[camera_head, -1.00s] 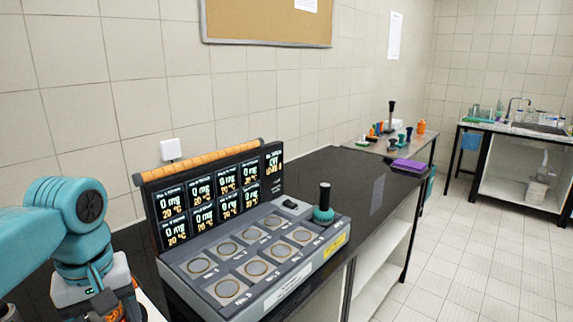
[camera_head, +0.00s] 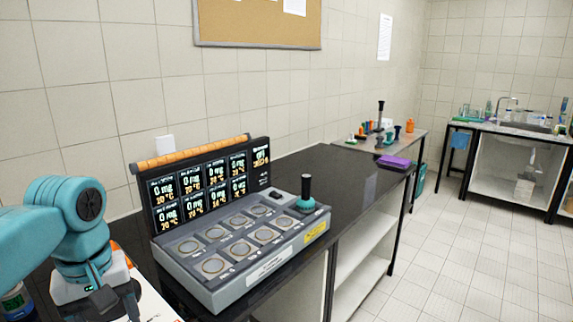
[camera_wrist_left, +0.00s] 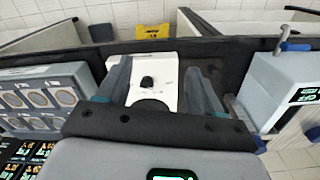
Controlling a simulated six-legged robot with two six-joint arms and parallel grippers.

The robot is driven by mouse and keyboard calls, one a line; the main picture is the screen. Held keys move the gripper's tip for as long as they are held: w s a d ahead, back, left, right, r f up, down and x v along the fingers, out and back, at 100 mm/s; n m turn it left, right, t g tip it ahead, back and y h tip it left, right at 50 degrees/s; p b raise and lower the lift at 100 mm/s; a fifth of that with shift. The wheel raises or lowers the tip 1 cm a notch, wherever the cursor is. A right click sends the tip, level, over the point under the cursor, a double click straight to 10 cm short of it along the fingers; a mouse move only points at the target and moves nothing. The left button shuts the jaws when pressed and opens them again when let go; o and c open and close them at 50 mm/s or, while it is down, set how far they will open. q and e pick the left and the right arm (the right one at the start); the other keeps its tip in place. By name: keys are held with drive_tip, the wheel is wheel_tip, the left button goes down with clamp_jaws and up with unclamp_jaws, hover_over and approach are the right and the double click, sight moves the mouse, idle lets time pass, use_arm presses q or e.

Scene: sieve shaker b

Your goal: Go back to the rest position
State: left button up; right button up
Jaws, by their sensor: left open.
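My left arm comes in from the left in the head view. Its gripper (camera_head: 118,303) is low in the picture, left of the grey multi-well device, and apart from it. In the left wrist view the two fingers (camera_wrist_left: 160,88) are spread with nothing gripped. A white unit with a black knob (camera_wrist_left: 148,82) shows between and beyond them. My right gripper is not in view.
The grey device (camera_head: 262,268) with round wells and displays stands on the black bench (camera_head: 335,185). A dark-handled teal tool (camera_head: 306,195) stands at its right corner. A purple item (camera_head: 393,161) lies farther back. The tiled floor (camera_head: 470,240) at right is clear.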

use_arm(q)
drive_tip(key=w+d+f+m+h, duration=0.1)
drive_tip(key=d+f, duration=0.2)
drive_tip(key=f, duration=0.6)
drive_tip(key=w+d+f+m+h, duration=0.1)
drive_tip(key=d+f+m, duration=0.15)
drive_tip(key=f, duration=0.65)
drive_tip(key=w+d+f, duration=0.1)
drive_tip(key=d+f, duration=0.3)
drive_tip(key=f, duration=0.5)
drive_tip(key=s+d+f+h, duration=0.1)
drive_tip(key=s+d+f, duration=0.1)
drive_tip(key=s+f, duration=0.7)
drive_tip(key=s+d+f+m+h, duration=0.1)
drive_tip(key=s+d+f, duration=0.2)
drive_tip(key=s+f, duration=0.5)
drive_tip(key=shift+s+d+f, duration=0.35)
drive_tip(key=shift+f, duration=0.45)
drive_tip(key=shift+m, duration=0.25)
